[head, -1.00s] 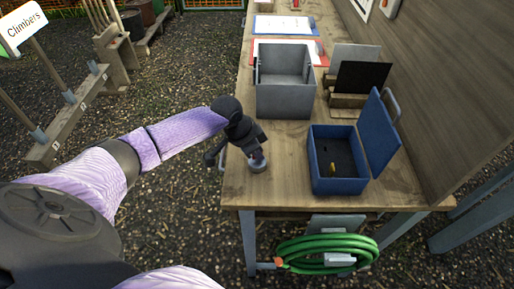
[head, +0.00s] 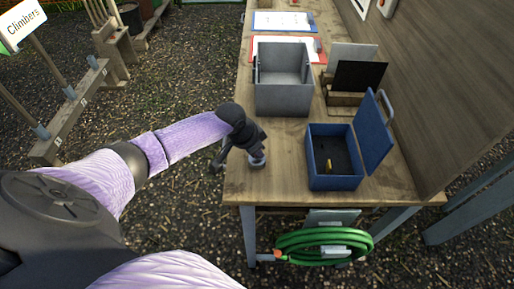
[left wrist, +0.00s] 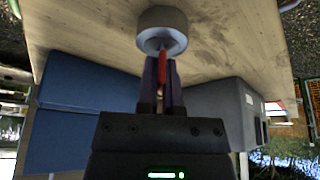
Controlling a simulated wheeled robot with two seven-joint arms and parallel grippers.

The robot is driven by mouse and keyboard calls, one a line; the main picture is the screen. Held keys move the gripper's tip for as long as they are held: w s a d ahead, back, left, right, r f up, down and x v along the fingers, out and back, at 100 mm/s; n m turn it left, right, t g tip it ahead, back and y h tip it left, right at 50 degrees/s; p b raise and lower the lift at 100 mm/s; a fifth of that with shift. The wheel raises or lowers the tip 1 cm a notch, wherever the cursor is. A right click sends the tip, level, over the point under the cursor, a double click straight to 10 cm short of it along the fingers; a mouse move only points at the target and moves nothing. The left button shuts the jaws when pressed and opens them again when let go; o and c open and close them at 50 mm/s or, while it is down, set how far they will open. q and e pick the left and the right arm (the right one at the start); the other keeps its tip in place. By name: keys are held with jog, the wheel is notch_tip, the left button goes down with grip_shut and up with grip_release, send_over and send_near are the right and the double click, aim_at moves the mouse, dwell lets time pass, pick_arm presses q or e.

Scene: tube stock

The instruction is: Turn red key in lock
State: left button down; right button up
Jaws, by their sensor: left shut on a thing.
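A grey round lock (head: 257,161) stands on the wooden table near its front left corner; it also shows at the top of the left wrist view (left wrist: 162,30). A red key (left wrist: 163,68) runs from the lock to between my left gripper's fingers. My left gripper (left wrist: 162,82) is shut on this key. In the head view my left gripper (head: 255,151) is beside and over the lock and hides the key. How far the key is turned cannot be told. My right gripper is not in view.
A blue box (head: 335,182) with its lid open and a yellow item (head: 329,165) inside stands right of the lock. A grey open box (head: 284,100) stands behind. A green hose (head: 325,245) hangs below the table's front edge.

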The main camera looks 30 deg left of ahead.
pick_arm(q)
jog(key=shift+r+p, duration=0.1)
jog(key=shift+p, duration=0.35)
jog(key=shift+n+y+p, duration=0.4)
jog(key=shift+n+p, duration=0.65)
jog(key=shift+n, duration=0.15)
jog(key=shift+n+y+p, duration=0.8)
jog(key=shift+n+p, duration=0.75)
jog(key=shift+n, duration=0.75)
